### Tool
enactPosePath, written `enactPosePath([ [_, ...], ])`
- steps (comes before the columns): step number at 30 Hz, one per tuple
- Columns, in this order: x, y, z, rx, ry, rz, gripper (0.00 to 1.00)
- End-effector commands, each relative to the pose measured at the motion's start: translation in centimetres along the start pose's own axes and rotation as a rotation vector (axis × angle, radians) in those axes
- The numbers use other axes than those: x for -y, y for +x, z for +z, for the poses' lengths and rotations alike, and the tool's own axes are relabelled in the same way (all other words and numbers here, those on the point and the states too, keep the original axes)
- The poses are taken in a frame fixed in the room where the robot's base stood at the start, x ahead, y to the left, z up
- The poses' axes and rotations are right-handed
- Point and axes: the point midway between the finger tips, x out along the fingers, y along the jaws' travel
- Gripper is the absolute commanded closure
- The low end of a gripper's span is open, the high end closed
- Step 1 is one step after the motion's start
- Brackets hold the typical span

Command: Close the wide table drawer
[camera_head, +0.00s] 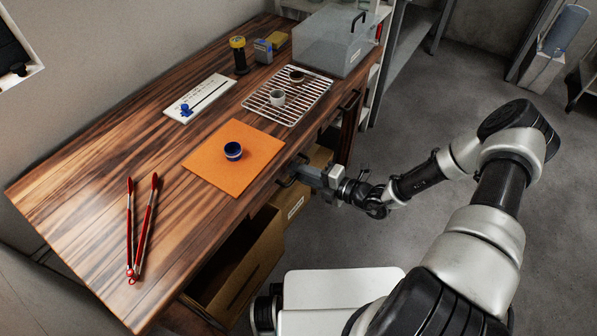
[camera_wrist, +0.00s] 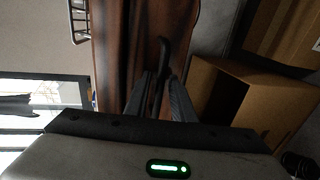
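The wooden table (camera_head: 95,195) has drawers along its front side, at the right in the head view. My gripper (camera_head: 303,170) is at this front edge, beside a dark bar handle (camera_head: 285,181) below the orange mat. In the wrist view the dark curved handle (camera_wrist: 163,55) lies between my two fingers (camera_wrist: 160,85). The fingers look apart, with a finger on each side of the bar; firm contact cannot be made out. My gripper and the table edge hide much of the drawer front, so how far it stands out is unclear.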

Motion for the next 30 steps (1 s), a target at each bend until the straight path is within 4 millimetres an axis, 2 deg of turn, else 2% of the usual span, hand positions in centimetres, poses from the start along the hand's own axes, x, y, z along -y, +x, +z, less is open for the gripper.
enactPosePath([
  [5,-0.4,-1.7,0.0,0.0,0.0,0.004,0.72],
  [21,-0.1,-14.2,0.1,0.003,0.001,-0.003,0.72],
  [25,0.0,-16.1,0.1,0.002,0.001,-0.004,0.72],
  [30,0.1,-17.2,0.0,0.0,0.001,-0.004,0.72],
])
